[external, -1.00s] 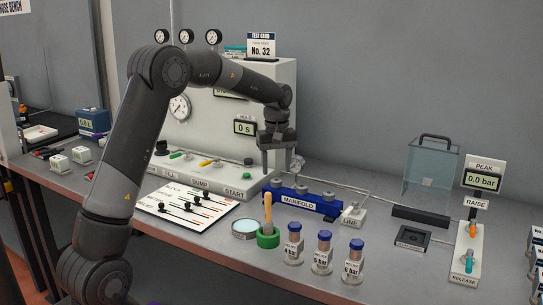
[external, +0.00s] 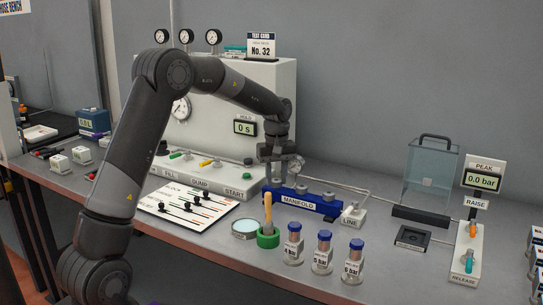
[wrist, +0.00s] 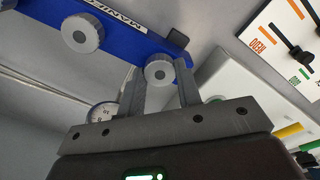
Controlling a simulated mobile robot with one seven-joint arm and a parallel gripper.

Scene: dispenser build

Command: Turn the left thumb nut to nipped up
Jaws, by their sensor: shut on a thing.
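The blue manifold (external: 298,200) lies on the bench in the external view. It also crosses the top of the wrist view (wrist: 125,35). The left thumb nut (wrist: 159,73), a grey knurled disc, sits at the manifold's end, between my fingers in the wrist view. My gripper (external: 277,182) is down at the manifold's left end, shut on this nut, and largely hides it in the external view. The middle thumb nut (external: 302,189) and the right thumb nut (external: 328,196) stand free along the manifold. The left nut's exact turn cannot be read.
The panel's START button (external: 248,177) is close left of my gripper. A round gauge (wrist: 102,112) is beside my fingers. The LINE block (external: 353,215) stands right of the manifold. A green holder (external: 268,238) and several blue-capped bottles (external: 293,243) stand in front.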

